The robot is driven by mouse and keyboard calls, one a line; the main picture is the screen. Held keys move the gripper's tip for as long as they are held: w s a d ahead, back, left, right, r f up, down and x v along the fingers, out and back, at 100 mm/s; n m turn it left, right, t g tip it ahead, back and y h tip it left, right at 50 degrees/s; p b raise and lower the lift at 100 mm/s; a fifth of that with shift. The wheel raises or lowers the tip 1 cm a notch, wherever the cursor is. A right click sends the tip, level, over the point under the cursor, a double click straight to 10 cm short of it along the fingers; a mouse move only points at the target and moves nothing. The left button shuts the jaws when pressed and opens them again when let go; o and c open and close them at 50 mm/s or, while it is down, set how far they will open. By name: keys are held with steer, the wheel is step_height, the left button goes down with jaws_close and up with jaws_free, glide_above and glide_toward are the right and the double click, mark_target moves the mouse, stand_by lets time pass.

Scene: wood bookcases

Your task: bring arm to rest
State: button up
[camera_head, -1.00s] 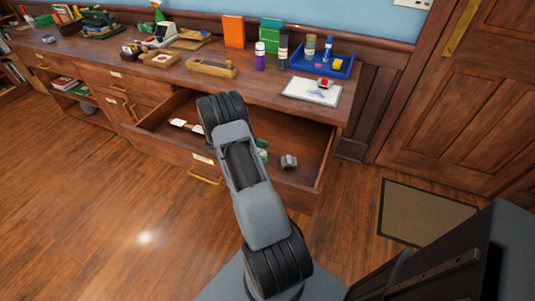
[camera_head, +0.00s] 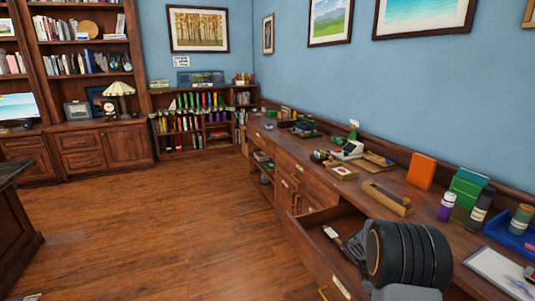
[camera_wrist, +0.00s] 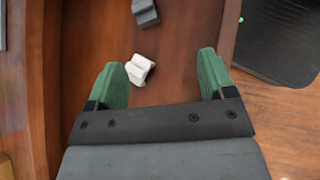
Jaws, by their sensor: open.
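My gripper (camera_wrist: 161,68) is open in the wrist view, with its two green fingertips wide apart. It is empty and points down over the open drawer. A small white object (camera_wrist: 140,69) lies on the drawer floor near the left fingertip; I cannot tell its height gap from the finger. A dark grey block (camera_wrist: 146,12) lies farther up in the wrist view. In the head view only part of my arm shows, in front of the open drawer (camera_head: 318,262). My gripper is hidden in that view.
The long wooden desk (camera_head: 350,193) carries a tape dispenser (camera_head: 347,150), an orange box (camera_head: 421,171), several bottles and a blue tray (camera_head: 512,236). Bookcases (camera_head: 88,60) stand along the far wall. The wooden floor (camera_head: 170,235) left of the desk is clear.

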steer(key=s+a+r+m+t+y+p, duration=0.2)
steer(key=s+a+r+t+y+p, duration=0.1)
steer(key=a+r, duration=0.7)
steer(key=s+a+r+m+t+y+p, duration=0.3)
steer(key=a+r+t, duration=0.4)
steer(key=a+r, duration=0.4)
steer(key=s+a+p, duration=0.1)
steer(key=s+a, duration=0.1)
steer(key=shift+s+a+m+t+y, duration=0.15)
steer(key=shift+a+m+t+y, duration=0.15)
steer(key=shift+t+y, duration=0.1)
steer(key=shift+c, duration=0.4)
